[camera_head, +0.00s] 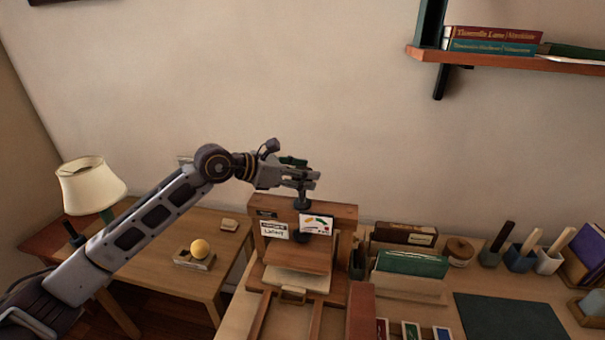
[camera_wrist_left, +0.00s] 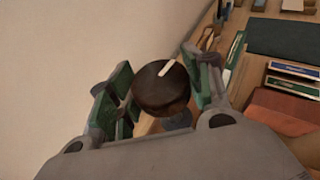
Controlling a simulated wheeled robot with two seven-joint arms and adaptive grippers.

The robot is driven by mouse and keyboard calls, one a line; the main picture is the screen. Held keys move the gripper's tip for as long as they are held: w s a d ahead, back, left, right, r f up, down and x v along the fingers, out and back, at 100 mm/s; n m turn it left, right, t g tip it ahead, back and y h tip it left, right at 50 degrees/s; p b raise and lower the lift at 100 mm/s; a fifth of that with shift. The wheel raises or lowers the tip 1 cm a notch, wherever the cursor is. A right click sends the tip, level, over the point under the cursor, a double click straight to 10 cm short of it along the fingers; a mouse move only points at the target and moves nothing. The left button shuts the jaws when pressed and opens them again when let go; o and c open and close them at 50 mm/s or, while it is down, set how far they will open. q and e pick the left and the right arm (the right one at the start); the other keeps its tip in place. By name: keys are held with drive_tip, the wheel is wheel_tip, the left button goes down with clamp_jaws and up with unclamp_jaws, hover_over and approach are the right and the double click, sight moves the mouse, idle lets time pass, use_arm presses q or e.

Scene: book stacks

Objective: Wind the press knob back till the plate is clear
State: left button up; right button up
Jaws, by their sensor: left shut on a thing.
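The wooden press (camera_head: 347,215) stands on the desk right of centre in the head view, with small cards on its upright frame. Its plate (camera_head: 298,258) is a brown board low in the frame, above pale sheets; any gap beneath it is hard to judge. My left gripper (camera_head: 303,178) is above the press, shut on the press knob. In the left wrist view the dark round knob (camera_wrist_left: 158,90), with a white mark on top, sits between the green-padded fingers. In the head view the fingers mostly hide the knob; a dark screw shows below. My right gripper is out of view.
Folders (camera_head: 411,264), a wooden pot (camera_head: 459,251) and brushes in cups crowd the desk at right. A dark mat (camera_head: 508,315) lies in front. A shelf (camera_head: 500,60) hangs upper right.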

use_arm(q)
drive_tip(key=shift+f, duration=0.2)
drive_tip(key=o, duration=1)
drive_tip(key=shift+r, duration=0.1)
drive_tip(key=shift+a+r, duration=0.1)
drive_tip(key=shift+a, duration=0.05)
drive_tip(key=shift+v, duration=5.85)
drive_tip(key=shift+s, duration=0.2)
